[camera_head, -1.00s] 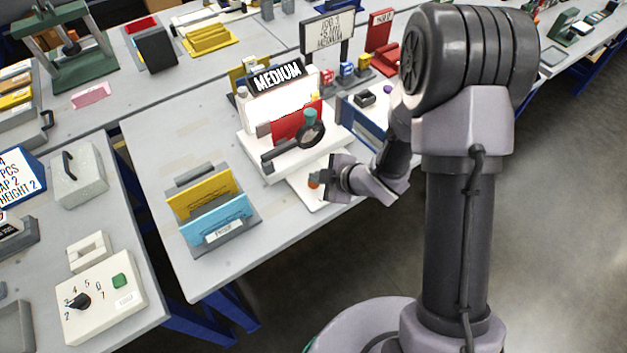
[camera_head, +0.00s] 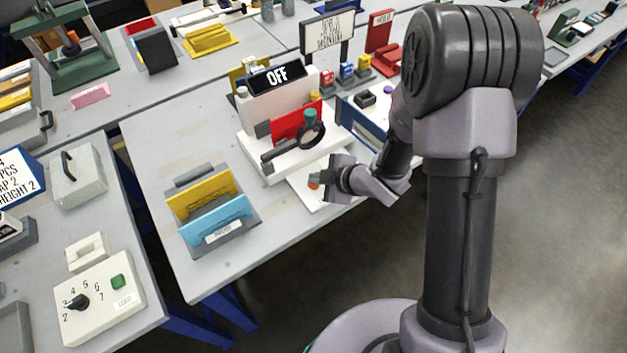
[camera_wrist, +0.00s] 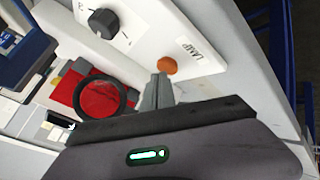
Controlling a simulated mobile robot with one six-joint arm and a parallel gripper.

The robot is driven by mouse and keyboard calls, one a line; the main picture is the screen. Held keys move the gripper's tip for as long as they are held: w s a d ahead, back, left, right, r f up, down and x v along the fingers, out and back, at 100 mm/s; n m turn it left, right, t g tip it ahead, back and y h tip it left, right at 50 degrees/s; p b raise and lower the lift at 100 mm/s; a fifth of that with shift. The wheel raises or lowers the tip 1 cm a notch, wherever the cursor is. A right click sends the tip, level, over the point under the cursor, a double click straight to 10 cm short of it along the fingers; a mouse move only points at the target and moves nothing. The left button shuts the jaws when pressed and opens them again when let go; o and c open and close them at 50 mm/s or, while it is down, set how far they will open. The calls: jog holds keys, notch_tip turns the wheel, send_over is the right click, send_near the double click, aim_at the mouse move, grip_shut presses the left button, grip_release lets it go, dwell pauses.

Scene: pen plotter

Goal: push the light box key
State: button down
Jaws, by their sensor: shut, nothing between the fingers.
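The light box (camera_head: 265,113) stands on a white base, with a sign (camera_head: 277,77) on top reading OFF and an unlit pale face. Its orange round key (camera_head: 313,181) is on a white plate in front. The key also shows in the wrist view (camera_wrist: 167,66), beside a LAMP label and a black knob (camera_wrist: 103,23). My gripper (camera_head: 327,178) is shut and empty, its tips (camera_wrist: 158,80) right at the key's edge; I cannot tell whether they touch. The head view hides part of the plate behind my gripper.
A red sheet (camera_head: 289,128) and a round black-rimmed lens (camera_head: 311,135) stand before the light box, close to my gripper. A rack (camera_head: 243,228) with yellow and blue plates stands at front left. The table between is clear.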

notch_tip(320, 180, up, 6)
jog(key=p, duration=0.5)
jog(key=shift+r, duration=0.1)
